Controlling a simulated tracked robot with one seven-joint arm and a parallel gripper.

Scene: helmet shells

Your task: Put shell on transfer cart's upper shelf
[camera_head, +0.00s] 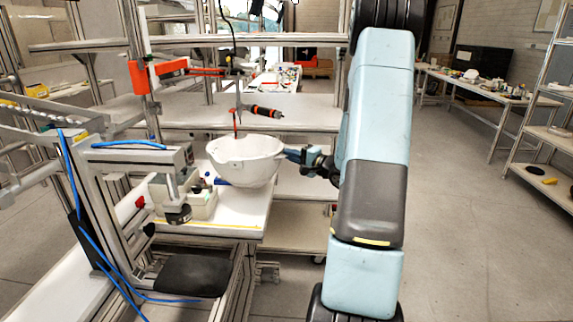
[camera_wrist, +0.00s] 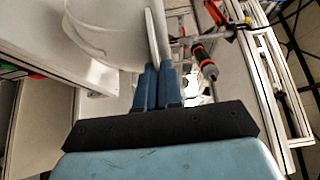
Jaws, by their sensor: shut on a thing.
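The white helmet shell (camera_head: 243,163) is bowl-shaped and shows open side up in the head view, above the workbench. My gripper (camera_head: 298,157) reaches it from the right and is shut on its right rim. In the wrist view, the shell (camera_wrist: 108,32) fills the upper left and its rim runs between the two blue fingers of my gripper (camera_wrist: 156,75). Whether the shell touches the bench below is hard to tell. Shelves (camera_head: 310,188) stand behind and below the shell; I cannot tell for sure which is the transfer cart.
An orange and black tool (camera_head: 264,112) hangs just behind the shell. A metal frame with a clamp-like fixture (camera_head: 178,190) stands close on the left. Blue hoses (camera_head: 75,190) run along that frame. Open floor (camera_head: 450,220) lies to the right.

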